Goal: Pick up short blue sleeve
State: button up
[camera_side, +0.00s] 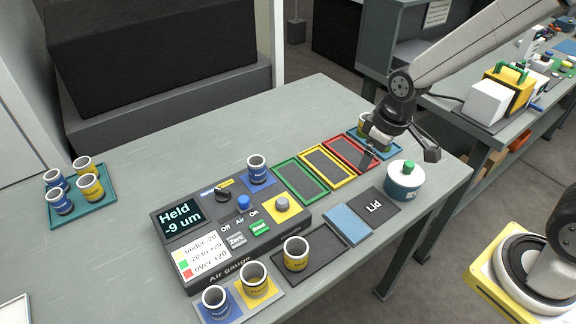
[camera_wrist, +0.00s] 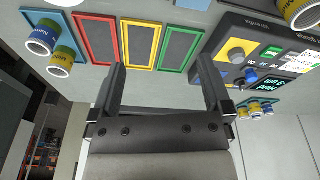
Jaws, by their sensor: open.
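Several blue sleeves are in the side view. Two, a rear one (camera_side: 56,182) and a front one (camera_side: 62,205), stand with two yellow sleeves (camera_side: 91,188) on the teal tray (camera_side: 107,212) at the left. Another blue sleeve (camera_side: 257,172) stands on the air gauge, and one (camera_side: 214,304) stands in front of it. A blue sleeve (camera_wrist: 41,38) and a yellow sleeve (camera_wrist: 62,60) are by the blue tray (camera_wrist: 30,13); my arm partly hides them in the side view. I cannot tell which blue sleeve is short. My gripper (camera_wrist: 162,68) is open and empty, near that blue tray.
The air gauge (camera_side: 205,272) reads "Held -9 um". Green (camera_side: 283,171), yellow (camera_side: 312,154) and red (camera_side: 332,140) trays look empty. A white-and-teal pot with a green knob (camera_side: 403,186) stands at the right. The table between teal tray and gauge is clear.

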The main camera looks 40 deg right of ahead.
jog(key=w+a+n+g, duration=0.1)
jog(key=w+a+n, duration=0.65)
jog(key=w, duration=0.35)
jog(key=n+g+y, duration=0.1)
jog(key=n, duration=0.7)
send_over(256, 171)
jog(key=w+d, duration=0.2)
notch_tip(256, 171, down, 3)
jog(key=shift+s+r, duration=0.1)
jog(key=shift+s, duration=0.05)
jog(key=shift+a+f, duration=0.2)
jog(key=shift+f, duration=1.15)
jog(key=shift+f, duration=0.1)
jog(key=shift+a+f, duration=0.2)
jog(key=shift+f, duration=1.05)
jog(key=shift+a+f, duration=0.15)
jog(key=shift+f, duration=1.05)
jog(key=shift+c, duration=0.2)
grip_shut()
